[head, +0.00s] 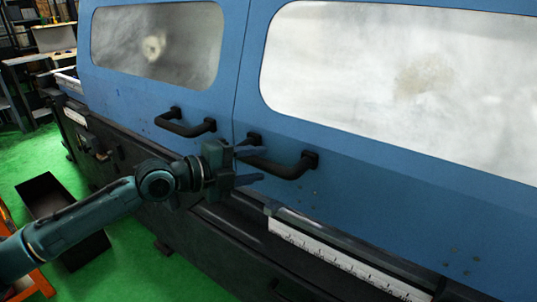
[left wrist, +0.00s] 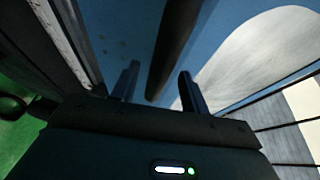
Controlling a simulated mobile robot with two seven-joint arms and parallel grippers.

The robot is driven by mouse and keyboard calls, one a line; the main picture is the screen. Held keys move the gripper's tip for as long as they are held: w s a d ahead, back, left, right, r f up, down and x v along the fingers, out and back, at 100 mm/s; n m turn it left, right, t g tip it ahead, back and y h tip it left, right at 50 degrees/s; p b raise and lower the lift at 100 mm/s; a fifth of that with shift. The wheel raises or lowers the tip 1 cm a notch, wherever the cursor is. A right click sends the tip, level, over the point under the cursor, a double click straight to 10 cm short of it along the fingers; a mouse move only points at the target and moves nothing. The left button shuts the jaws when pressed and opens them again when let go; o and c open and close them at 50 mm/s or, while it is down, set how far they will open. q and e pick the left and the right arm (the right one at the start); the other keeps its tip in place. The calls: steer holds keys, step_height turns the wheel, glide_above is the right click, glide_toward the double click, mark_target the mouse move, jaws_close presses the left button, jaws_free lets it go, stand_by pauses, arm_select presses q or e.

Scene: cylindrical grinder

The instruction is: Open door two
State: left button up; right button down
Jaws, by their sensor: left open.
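The blue machine has two door panels side by side. The left door (head: 120,95) has a window and a black bar handle (head: 185,124). The right door (head: 400,175) has a larger window and its own black handle (head: 285,168). My left gripper (head: 262,164) is open at the left end of the right door's handle, one finger above the other. In the left wrist view, the dark handle bar (left wrist: 173,45) runs just ahead of and between the open fingers (left wrist: 160,70). I cannot tell whether they touch it. My right gripper is not in view.
A ledge with a white scale strip (head: 340,262) runs below the right door. A black open bin (head: 60,190) stands on the green floor at left, near an orange frame (head: 30,280). Shelves and a bench (head: 40,55) are at the back left.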

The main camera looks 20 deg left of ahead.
arm_select(q)
steer(key=shift+p+x, duration=0.45)
steer(key=shift+x, duration=1.55)
jaws_close()
